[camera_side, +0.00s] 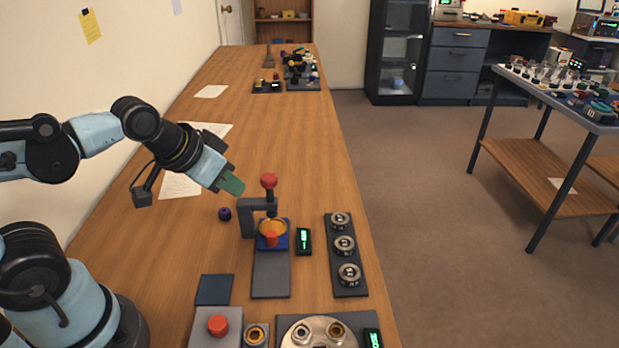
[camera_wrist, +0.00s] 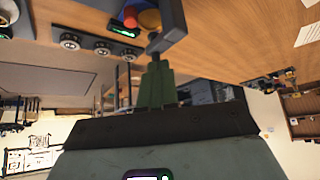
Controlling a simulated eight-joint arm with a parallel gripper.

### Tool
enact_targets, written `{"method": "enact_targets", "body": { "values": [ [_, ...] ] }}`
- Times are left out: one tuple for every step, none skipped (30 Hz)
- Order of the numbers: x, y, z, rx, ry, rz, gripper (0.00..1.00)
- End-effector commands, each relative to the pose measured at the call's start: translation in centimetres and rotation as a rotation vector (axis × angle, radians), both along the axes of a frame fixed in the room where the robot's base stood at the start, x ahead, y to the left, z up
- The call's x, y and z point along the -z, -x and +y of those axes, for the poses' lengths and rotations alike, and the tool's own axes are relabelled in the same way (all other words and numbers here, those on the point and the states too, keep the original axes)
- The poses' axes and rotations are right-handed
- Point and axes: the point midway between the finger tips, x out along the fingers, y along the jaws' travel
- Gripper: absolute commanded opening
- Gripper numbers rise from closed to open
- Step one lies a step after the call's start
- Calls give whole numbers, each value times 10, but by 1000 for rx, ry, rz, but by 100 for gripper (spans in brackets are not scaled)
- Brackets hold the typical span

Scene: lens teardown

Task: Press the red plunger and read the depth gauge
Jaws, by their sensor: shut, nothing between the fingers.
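A dark grey press (camera_side: 247,216) stands on the bench with a red knob (camera_side: 268,181) on top. Under it, a red cylinder (camera_side: 272,239) stands at the front of an orange disc (camera_side: 272,226) on a blue block. The small black gauge (camera_side: 304,241) with a lit green display is just right of the block; its digits are too small to read. My gripper (camera_side: 233,185) has green fingers, shut and empty, in the air left of the red knob and apart from it. In the wrist view the fingers (camera_wrist: 157,82) point at the press arm (camera_wrist: 168,22), with the gauge (camera_wrist: 125,31) beyond.
A dark rack (camera_side: 349,288) with three metal rings lies to the right. A grey box with a red button (camera_side: 218,325) and a tray with a round metal plate (camera_side: 318,322) are in front. A small purple knob (camera_side: 225,214) lies left of the press. The bench behind is mostly clear.

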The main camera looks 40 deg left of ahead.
Motion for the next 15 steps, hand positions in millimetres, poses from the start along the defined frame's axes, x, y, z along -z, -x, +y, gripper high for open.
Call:
{"method": "enact_targets", "body": {
  "values": [
    [0,0,0,0,0,0,0],
    [0,0,0,1,-1,1,0],
    [0,0,0,2,-2,2,0],
    [-1,0,0,6,-4,4,0],
    [-2,-1,0,11,-7,8,0],
    [-3,-2,0,22,-14,16,0],
    [-5,-3,0,35,-23,24,0],
    [-7,-5,0,51,-33,35,0],
    [-11,-7,1,78,-49,53,0],
    [-14,-9,1,104,-63,70,0],
    [-17,-11,1,133,-79,88,0],
    [-22,-14,1,177,-101,115,0],
    [-26,-17,1,212,-118,136,0],
    [-30,-20,1,252,-135,157,0],
    [-35,-23,1,304,-155,187,0]
  ]
}}
